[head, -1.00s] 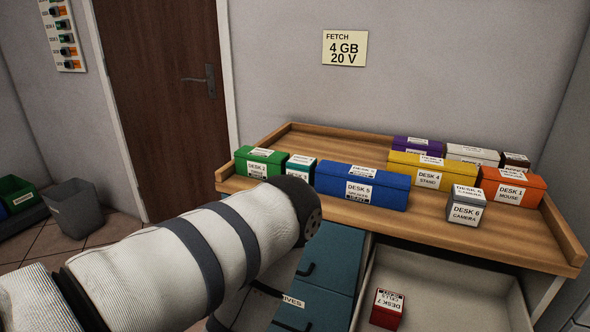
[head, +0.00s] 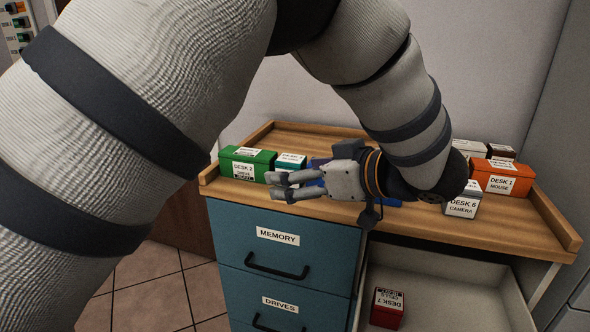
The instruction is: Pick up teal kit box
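The small teal kit box (head: 291,162) with a white label stands on the wooden desktop, between the green box and the blue box. Its lower front is partly hidden by my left gripper (head: 271,184). That gripper comes in from the right side of the box, fingers pointing left, in front of the teal box. Its fingers look apart with nothing between them; whether they touch the box cannot be told. My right gripper is not in view.
A green box (head: 247,163) is close on the left. The blue box (head: 388,202) is mostly hidden behind my arm. Grey (head: 463,203) and orange (head: 501,177) boxes stand at right. Below are a blue drawer cabinet (head: 281,240) and an open drawer holding a red box (head: 387,308).

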